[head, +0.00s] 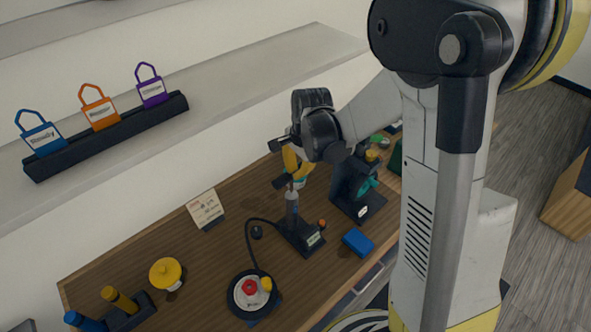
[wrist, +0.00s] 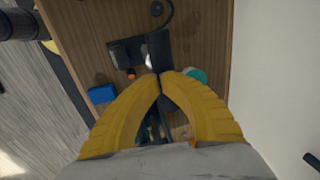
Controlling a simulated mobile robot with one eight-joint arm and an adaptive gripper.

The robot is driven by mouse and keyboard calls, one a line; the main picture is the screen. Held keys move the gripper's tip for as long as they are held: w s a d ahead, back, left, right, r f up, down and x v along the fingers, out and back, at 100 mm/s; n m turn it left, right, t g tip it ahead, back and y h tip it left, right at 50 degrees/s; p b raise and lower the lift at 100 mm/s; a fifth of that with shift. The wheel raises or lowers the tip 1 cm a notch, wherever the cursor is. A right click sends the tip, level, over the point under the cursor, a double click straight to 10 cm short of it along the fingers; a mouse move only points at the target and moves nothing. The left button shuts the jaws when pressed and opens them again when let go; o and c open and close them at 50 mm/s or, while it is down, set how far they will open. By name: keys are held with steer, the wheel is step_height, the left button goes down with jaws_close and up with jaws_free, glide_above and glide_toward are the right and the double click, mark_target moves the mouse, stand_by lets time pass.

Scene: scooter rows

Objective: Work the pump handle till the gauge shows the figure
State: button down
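The hand pump (head: 292,208) stands upright on the wooden bench, with a dark base, grey barrel and thin rod with a dark handle (head: 282,182) on top. My gripper (head: 293,172) is over the pump, pointing down. Its yellow fingers come together at the handle in the wrist view (wrist: 160,75), with a thin dark part between the tips; they hide much of it. The round gauge (head: 236,291) lies on the bench, joined to the pump by a black hose; its reading is too small to tell. A white card (head: 205,208) stands behind; its writing is unreadable.
A blue block (head: 357,242) lies right of the pump. A dark stand with a teal part (head: 367,187) is close behind it. A yellow knob-like piece (head: 166,273) and dark rack (head: 128,312) are at left. Coloured padlock-shaped tags (head: 100,110) stand on the shelf.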

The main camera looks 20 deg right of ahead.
step_height(320, 180, down, 7)
steer(key=b, duration=0.6)
steer(key=shift+f, duration=0.2)
steer(key=shift+r, duration=0.15)
steer(key=shift+d+r+p, duration=0.1)
steer(key=shift+r+p, duration=0.4)
steer(key=shift+r, duration=0.05)
step_height(320, 180, up, 13)
steer(key=s+d+p, duration=0.1)
steer(key=s+p, duration=0.1)
steer(key=shift+s+f, duration=0.15)
steer(key=shift+s, duration=0.15)
stand_by(0.4)
